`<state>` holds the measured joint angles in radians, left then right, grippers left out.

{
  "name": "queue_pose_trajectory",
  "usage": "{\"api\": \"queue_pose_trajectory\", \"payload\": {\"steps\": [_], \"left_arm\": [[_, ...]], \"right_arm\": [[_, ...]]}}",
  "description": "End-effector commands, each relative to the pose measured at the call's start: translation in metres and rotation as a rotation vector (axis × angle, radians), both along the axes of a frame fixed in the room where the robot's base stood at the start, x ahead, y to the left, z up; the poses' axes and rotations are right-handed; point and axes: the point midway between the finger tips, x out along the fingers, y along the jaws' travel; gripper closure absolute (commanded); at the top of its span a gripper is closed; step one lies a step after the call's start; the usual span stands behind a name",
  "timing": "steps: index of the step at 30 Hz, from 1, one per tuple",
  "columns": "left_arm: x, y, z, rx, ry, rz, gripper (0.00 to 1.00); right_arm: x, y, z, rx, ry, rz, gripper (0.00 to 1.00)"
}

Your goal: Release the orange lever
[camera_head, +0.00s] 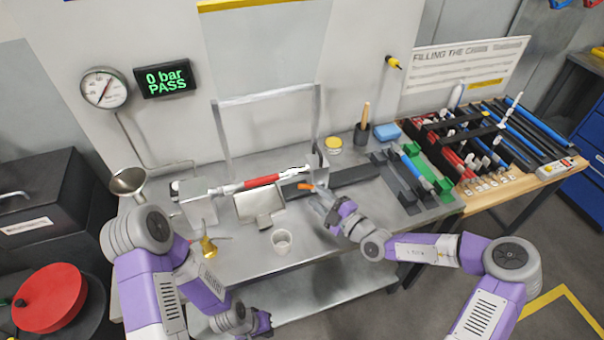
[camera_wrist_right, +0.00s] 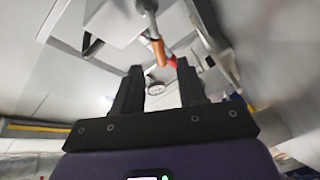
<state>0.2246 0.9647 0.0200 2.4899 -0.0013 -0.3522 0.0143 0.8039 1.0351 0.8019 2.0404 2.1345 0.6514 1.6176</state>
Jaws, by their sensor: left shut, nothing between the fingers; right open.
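The orange lever (camera_head: 305,186) is a small orange handle at the right end of the metal fixture on the bench. In the right wrist view the orange lever (camera_wrist_right: 158,50) shows just beyond the fingertips, with a red part beside it. My right gripper (camera_head: 318,194) is right at the lever; its fingers (camera_wrist_right: 158,75) are open with nothing clearly between them. Whether a finger touches the lever I cannot tell. My left gripper (camera_head: 264,322) is shut and empty, low in front of the bench, apart from the lever.
A red and white cylinder (camera_head: 262,181) lies in the fixture. A display (camera_head: 165,79) reads 0 bar PASS beside a gauge (camera_head: 104,89). A clear cup (camera_head: 281,241) and a brass funnel-like piece (camera_head: 208,247) stand near the front. A green and black rack (camera_head: 420,170) is at right.

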Motion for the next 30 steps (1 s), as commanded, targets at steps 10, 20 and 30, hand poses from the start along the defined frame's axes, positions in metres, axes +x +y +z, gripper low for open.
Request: {"api": "queue_pose_trajectory", "payload": {"steps": [10, 20, 30], "left_arm": [[-0.001, 0.0, -0.012, 0.0, 0.001, 0.001, 1.0], [0.0, 0.0, -0.015, 0.0, 0.001, 0.0, 1.0], [0.0, 0.0, -0.015, 0.0, 0.001, 0.0, 1.0]], "right_arm": [[0.037, 0.036, -0.001, 0.001, -0.002, 0.004, 0.59], [0.053, 0.05, 0.0, -0.001, 0.0, 0.001, 0.59], [0.053, 0.05, 0.0, -0.002, -0.001, 0.001, 0.83]]}}
